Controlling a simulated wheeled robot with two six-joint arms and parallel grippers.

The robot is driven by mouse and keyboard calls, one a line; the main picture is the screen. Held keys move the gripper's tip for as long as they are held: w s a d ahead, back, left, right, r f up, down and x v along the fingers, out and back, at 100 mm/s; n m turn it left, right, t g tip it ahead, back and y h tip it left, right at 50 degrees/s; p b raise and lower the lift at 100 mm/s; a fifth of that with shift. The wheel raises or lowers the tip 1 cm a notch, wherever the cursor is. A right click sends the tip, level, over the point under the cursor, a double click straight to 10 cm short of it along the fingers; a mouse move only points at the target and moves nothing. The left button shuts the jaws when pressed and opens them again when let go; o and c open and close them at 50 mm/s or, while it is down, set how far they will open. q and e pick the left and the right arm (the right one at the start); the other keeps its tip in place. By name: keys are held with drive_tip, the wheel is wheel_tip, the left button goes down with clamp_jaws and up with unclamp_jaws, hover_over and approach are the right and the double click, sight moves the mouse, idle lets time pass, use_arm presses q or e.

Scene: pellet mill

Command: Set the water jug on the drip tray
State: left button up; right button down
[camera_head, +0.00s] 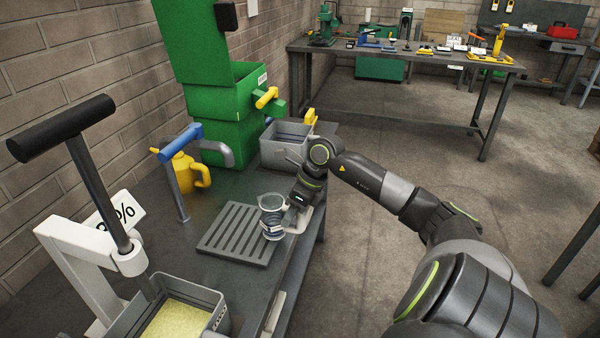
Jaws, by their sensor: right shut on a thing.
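The water jug (271,204) is a clear, upright vessel. My right gripper (275,229) is shut on it from the right side. The drip tray (222,238) is a dark, slatted, flat grid on the bench. The jug is at the tray's right edge and overlaps it in the picture. I cannot tell whether its base touches the tray or hangs just above it. The gripper hides part of the jug's right side. My left gripper is not in view.
A blue-handled tap (181,142) and a yellow can (186,172) stand behind the tray. A grey bin (275,150) sits beyond, beside a green machine (219,105). A white press with a black T-handle (62,130) and a box of yellow material (215,297) are at front left.

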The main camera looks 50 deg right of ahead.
sight(264, 202)
drive_tip(key=shift+w+a, duration=0.45)
drive_tip(key=shift+w, duration=0.4)
drive_tip(key=w, duration=0.1)
drive_tip(key=w+a+b, duration=0.1)
drive_tip(key=w+b, duration=0.1)
drive_tip(key=shift+a+f, duration=0.1)
drive_tip(key=shift+a, duration=0.2)
drive_tip(key=shift+w+a+b, duration=0.3)
drive_tip(key=shift+w+b, duration=0.1)
drive_tip(key=shift+w, duration=0.15)
drive_tip(key=shift+w+a+b, duration=0.25)
drive_tip(key=shift+w+b, duration=0.15)
drive_tip(key=shift+w, duration=0.15)
drive_tip(key=shift+w+a+b, duration=0.2)
drive_tip(key=shift+w+a, duration=0.05)
drive_tip(key=shift+w, duration=0.2)
drive_tip(key=shift+w+a+b, duration=0.2)
drive_tip(key=shift+w, duration=0.25)
drive_tip(key=shift+r, duration=0.2)
drive_tip(key=shift+f, duration=0.1)
drive_tip(key=shift+f+b, duration=0.2)
drive_tip(key=shift+b, duration=0.35)
